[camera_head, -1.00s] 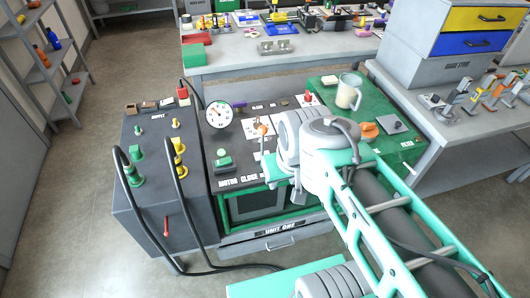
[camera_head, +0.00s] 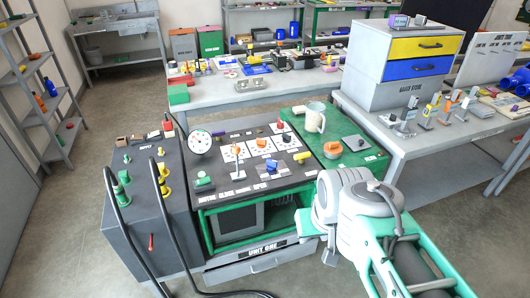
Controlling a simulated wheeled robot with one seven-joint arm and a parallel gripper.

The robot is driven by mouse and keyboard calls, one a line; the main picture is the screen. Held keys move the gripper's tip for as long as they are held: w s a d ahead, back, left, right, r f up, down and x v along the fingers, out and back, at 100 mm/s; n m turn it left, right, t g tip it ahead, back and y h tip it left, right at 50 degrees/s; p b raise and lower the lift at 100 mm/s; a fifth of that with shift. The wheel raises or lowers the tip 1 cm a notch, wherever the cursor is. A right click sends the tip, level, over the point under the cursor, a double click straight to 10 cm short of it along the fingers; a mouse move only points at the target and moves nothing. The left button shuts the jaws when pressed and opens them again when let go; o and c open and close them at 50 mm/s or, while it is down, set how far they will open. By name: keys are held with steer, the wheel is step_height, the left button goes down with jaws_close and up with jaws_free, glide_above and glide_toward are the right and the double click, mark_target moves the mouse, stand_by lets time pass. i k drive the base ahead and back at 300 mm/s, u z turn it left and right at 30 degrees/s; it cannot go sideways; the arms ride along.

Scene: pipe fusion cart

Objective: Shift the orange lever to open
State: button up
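The control panel (camera_head: 217,181) on the cart has a front row of labels that seems to read motor, close, manual, open. A larger orange knob (camera_head: 332,150) is on the green top to the right. My arm reaches in from the lower right, with its joints in front of the cart's right side, apart from the orange lever. My gripper's fingers do not show; the arm's own joints may hide them.
A round white gauge (camera_head: 199,142), a red-tipped lever (camera_head: 280,124) and a thin upright lever (camera_head: 237,155) stand on the panel. A mug (camera_head: 314,118) stands on the green top (camera_head: 352,160). Black cables loop on the left. A bench (camera_head: 420,140) with drawers is at right.

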mark_target(236, 150)
steer(key=z, duration=0.1)
steer(key=i, duration=1.15)
steer(key=u, duration=1.3)
